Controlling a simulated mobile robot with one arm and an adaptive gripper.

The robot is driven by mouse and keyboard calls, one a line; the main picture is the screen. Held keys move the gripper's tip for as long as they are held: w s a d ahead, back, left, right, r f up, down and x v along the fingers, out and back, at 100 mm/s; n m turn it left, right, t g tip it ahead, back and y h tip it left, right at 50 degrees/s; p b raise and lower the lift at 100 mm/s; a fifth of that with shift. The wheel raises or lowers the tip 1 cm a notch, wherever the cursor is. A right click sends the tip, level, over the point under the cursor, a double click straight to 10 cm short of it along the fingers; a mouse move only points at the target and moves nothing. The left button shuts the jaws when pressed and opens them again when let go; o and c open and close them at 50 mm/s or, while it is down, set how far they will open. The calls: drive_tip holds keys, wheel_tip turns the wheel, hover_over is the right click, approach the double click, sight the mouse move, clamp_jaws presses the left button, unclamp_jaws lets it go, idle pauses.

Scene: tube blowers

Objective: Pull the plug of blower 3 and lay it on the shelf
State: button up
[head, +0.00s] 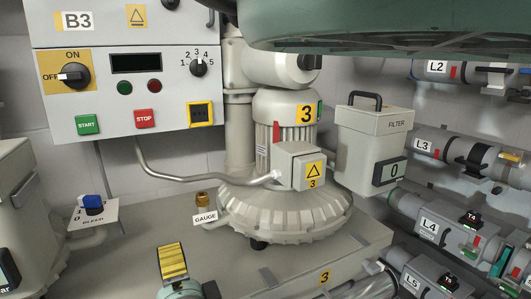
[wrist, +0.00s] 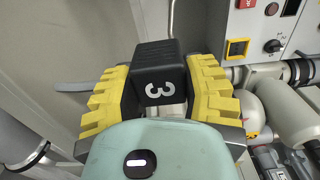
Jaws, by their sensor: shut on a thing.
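The black plug marked with a white 3 (wrist: 158,72) sits between the yellow ribbed fingers of my gripper (wrist: 160,98) in the wrist view. My gripper is shut on it. In the head view my gripper (head: 173,262) is low in the middle, and the plug cannot be made out there. Blower 3 (head: 285,205) stands on its grey base at the centre. On the B3 panel, the yellow-framed socket (head: 200,113) has no plug in it. I cannot make out the shelf in either view.
The B3 panel (head: 100,110) has a rotary switch (head: 73,76) with its handle towards OFF. A bent pipe (head: 190,178) runs from below the panel to the blower. The filter box (head: 370,140) and labelled pipes are at the right.

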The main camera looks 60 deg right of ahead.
drive_tip(key=shift+f+b, duration=2.05)
drive_tip(key=shift+f, duration=0.3)
drive_tip(key=shift+f+b, duration=0.95)
drive_tip(key=shift+b, duration=0.4)
drive_tip(key=shift+r, duration=0.15)
drive_tip(key=shift+r+p, duration=1.9)
drive_tip(key=shift+r, duration=0.5)
